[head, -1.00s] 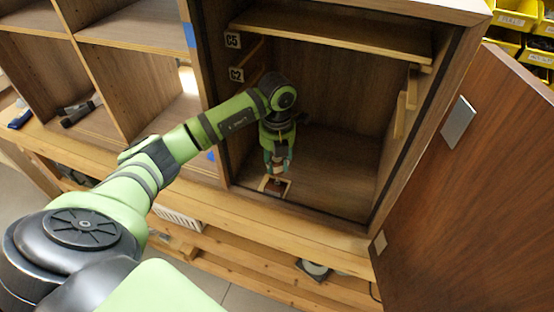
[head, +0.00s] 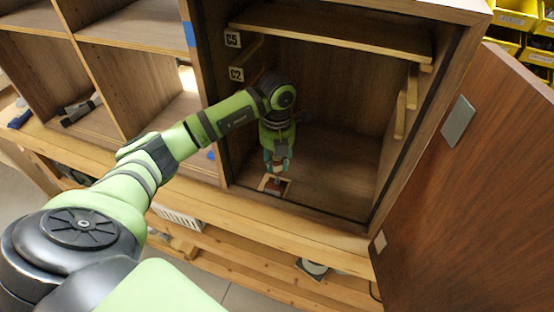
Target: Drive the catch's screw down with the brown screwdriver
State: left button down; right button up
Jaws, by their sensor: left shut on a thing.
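My left gripper (head: 277,163) is inside the open cabinet, low over its floor near the front left. It points down and is shut on a small upright tool, taken to be the brown screwdriver, which is mostly hidden by the fingers. Right below it a small wooden frame with a dark reddish-brown middle, which looks like the catch's mount (head: 286,187), lies on the cabinet floor. The screw is too small and too covered to make out. I cannot tell whether the tool's tip touches it. My right gripper is not in view.
The cabinet (head: 345,212) has a shelf (head: 330,35) above my arm and wooden cleats on its right wall. Its door (head: 500,190) stands open at the right. Open cubbies are at the left, and yellow bins (head: 515,20) at the top right. The cabinet floor right of my gripper is clear.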

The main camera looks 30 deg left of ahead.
pick_arm(q)
jog(key=shift+f+b, duration=0.3)
jog(key=shift+f, duration=0.15)
dwell(0.5)
jog(key=m, duration=0.9)
